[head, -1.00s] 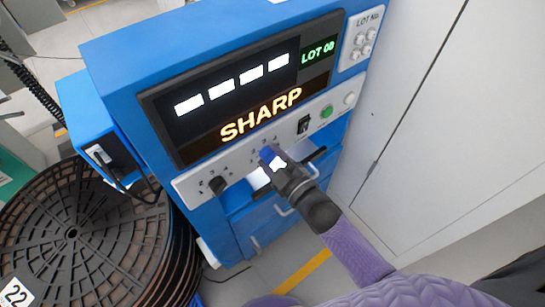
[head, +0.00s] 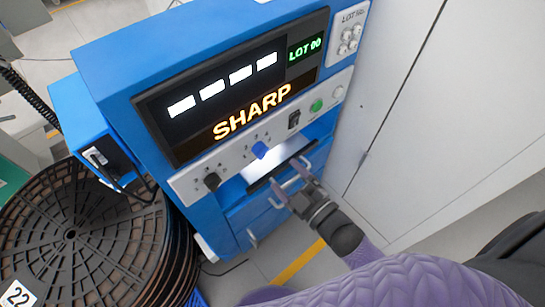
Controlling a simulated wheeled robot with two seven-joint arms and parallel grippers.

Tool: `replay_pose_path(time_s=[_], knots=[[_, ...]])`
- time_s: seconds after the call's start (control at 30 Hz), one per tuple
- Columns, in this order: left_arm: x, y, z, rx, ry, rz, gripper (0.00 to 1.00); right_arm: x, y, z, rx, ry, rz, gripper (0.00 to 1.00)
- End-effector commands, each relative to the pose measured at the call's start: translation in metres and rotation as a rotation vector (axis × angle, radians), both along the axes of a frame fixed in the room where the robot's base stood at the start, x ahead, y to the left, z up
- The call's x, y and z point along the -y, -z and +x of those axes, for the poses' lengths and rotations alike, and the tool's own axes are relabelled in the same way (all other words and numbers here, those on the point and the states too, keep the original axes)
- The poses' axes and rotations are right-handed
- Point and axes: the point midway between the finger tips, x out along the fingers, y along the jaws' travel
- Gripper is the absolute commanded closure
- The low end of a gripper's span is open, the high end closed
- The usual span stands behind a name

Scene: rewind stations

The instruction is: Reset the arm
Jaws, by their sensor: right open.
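My right gripper (head: 290,190) is open and empty, in front of the lower front of the blue rewind station (head: 130,60). Its fingers point toward the machine, below and right of the blue knob (head: 260,149) and apart from it. The black knob (head: 212,181) sits at the left end of the white control strip. The display (head: 240,90) shows several white blocks, "SHARP" in orange and "LOT 00" in green. My left gripper is not in view.
A black rocker switch (head: 294,119) and green button (head: 316,105) are on the strip. Stacked dark reels (head: 75,240) stand at the left beside a small blue box (head: 95,130). A white cabinet (head: 430,130) stands at the right. Yellow-striped floor (head: 300,262) shows below.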

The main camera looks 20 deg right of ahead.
Motion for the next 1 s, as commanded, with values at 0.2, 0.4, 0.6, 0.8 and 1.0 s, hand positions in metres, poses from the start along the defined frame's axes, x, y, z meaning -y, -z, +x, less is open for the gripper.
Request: replay_pose_path(time_s=[0.2, 0.4, 0.6, 0.8, 1.0], knots=[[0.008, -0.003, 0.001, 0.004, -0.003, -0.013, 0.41, 0.007, 0.0, -0.019, 0.0, 0.0, 0.0, 0.16], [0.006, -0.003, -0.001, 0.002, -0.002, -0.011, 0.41, 0.007, 0.001, -0.019, 0.0, 0.0, 0.0, 0.16], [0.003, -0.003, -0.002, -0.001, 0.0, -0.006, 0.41, 0.007, 0.005, -0.019, -0.018, 0.005, 0.003, 0.16], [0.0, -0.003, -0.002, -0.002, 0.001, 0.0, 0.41, 0.029, 0.13, -0.075, -0.555, 0.201, 0.085, 0.16], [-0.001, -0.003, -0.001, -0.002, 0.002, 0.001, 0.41, 0.046, 0.242, -0.225, -1.245, 0.509, 0.136, 0.16]])
